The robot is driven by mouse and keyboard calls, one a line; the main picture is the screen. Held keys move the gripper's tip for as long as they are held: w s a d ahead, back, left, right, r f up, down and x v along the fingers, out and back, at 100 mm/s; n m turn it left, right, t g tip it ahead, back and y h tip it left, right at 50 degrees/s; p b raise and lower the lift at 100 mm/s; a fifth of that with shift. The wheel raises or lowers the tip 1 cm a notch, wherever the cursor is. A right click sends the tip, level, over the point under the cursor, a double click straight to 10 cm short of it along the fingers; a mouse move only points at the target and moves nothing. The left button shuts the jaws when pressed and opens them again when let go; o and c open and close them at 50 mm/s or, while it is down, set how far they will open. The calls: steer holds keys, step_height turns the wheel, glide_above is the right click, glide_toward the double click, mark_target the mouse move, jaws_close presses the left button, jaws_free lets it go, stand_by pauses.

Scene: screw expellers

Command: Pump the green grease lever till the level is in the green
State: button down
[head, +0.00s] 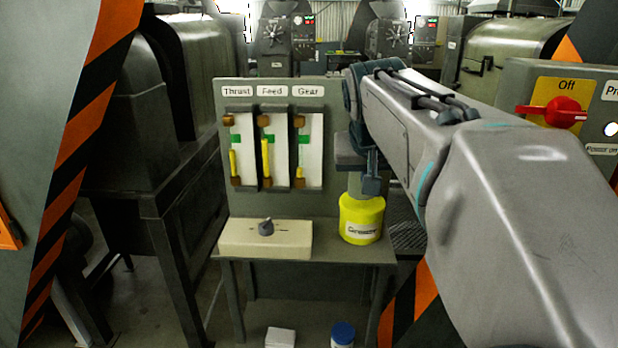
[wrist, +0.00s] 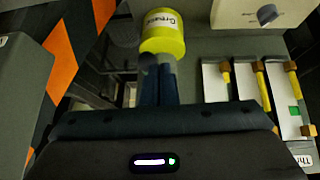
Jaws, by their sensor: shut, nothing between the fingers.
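The yellow grease pot (head: 361,222) stands on the right of the small bench. It shows upside down in the wrist view (wrist: 163,33). My gripper (head: 371,188) is shut and empty, pointing down at the pot's top; I cannot tell whether it touches. Its fingers also show in the wrist view (wrist: 160,72). No green lever can be made out; my gripper may hide it. Three gauges have green bands: in Thrust (head: 233,160) the yellow column ends just below green, in Feed (head: 265,158) it reaches green, in Gear (head: 299,172) it is low.
A cream box with a grey selector knob (head: 266,227) sits on the bench left of the pot. The grey gauge panel (head: 270,203) rises behind. A control panel with a red switch (head: 562,112) is at right. Striped posts flank the bench.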

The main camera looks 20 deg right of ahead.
steer(key=v, duration=0.5)
steer(key=shift+s+a, duration=0.1)
steer(key=shift+s, duration=0.1)
stand_by(0.6)
steer(key=s+a+f+n+g+y+p, duration=0.1)
steer(key=s+a+f+n+y+p, duration=0.1)
steer(key=s+a+f, duration=0.2)
steer(key=s+a+f+n+g+y+p, duration=0.1)
steer(key=s+a+f+n+p, duration=0.1)
steer(key=a+f, duration=0.8)
step_height(320, 180, down, 6)
steer(key=shift+s+a+f+n+g+y+p, duration=0.15)
steer(key=shift+s+a+n+g+y+p, duration=0.35)
steer(key=shift+s, duration=0.75)
steer(key=shift+d, duration=0.3)
